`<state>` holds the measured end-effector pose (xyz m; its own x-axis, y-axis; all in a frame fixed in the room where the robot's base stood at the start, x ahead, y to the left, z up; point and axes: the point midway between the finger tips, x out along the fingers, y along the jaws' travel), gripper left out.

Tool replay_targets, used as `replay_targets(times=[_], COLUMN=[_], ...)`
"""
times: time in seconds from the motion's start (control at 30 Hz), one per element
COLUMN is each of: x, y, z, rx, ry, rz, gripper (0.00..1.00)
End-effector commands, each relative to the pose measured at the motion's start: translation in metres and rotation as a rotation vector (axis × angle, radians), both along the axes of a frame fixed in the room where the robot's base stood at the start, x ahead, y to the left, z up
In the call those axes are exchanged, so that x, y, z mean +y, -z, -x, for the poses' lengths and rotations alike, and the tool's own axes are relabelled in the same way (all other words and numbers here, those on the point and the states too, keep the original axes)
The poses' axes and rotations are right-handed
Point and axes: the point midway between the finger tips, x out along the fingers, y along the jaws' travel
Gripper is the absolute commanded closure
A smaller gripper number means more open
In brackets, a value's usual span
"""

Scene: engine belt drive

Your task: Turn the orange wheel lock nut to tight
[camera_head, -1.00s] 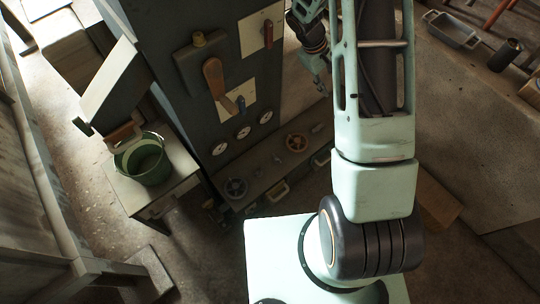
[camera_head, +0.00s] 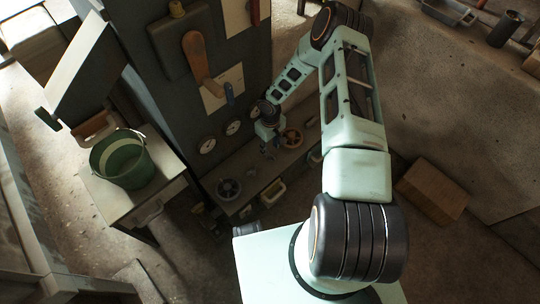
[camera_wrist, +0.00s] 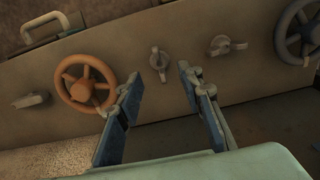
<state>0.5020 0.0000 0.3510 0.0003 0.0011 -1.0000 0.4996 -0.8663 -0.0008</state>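The orange wheel (camera_head: 291,138) is a spoked handwheel on the grey ledge, and it also shows left of centre in the wrist view (camera_wrist: 85,83). A small grey lever-like nut (camera_wrist: 30,100) is on its left there, and another grey nut (camera_wrist: 158,62) is on its right. I cannot tell for sure which is the orange wheel's lock nut. My gripper (camera_wrist: 159,82) is open and empty, its blue fingers spread below the middle nut and apart from it. The left finger shows close to the orange wheel's rim. In the head view my gripper (camera_head: 268,138) hangs by the orange wheel.
A third grey nut (camera_wrist: 225,45) and a dark wheel (camera_wrist: 301,32) are on the right of the panel. A drawer handle (camera_wrist: 45,27) is at upper left. A green bucket (camera_head: 121,160) stands on a side table.

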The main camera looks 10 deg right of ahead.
Motion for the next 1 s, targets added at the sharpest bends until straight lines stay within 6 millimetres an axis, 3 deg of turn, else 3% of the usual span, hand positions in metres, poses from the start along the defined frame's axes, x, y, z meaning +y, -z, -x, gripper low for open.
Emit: replay_targets(times=[0.1,0.3,0.7,1.0], x=[0.0,0.0,-0.001,-0.001], y=[0.027,0.05,0.056,0.056], z=[0.001,0.0,0.0,0.0], rx=[0.002,0.001,0.0,0.0], ry=[0.0,0.001,0.0,-0.001], rz=[0.0,0.0,0.001,0.001], gripper=[0.66,0.66,0.66,0.99])
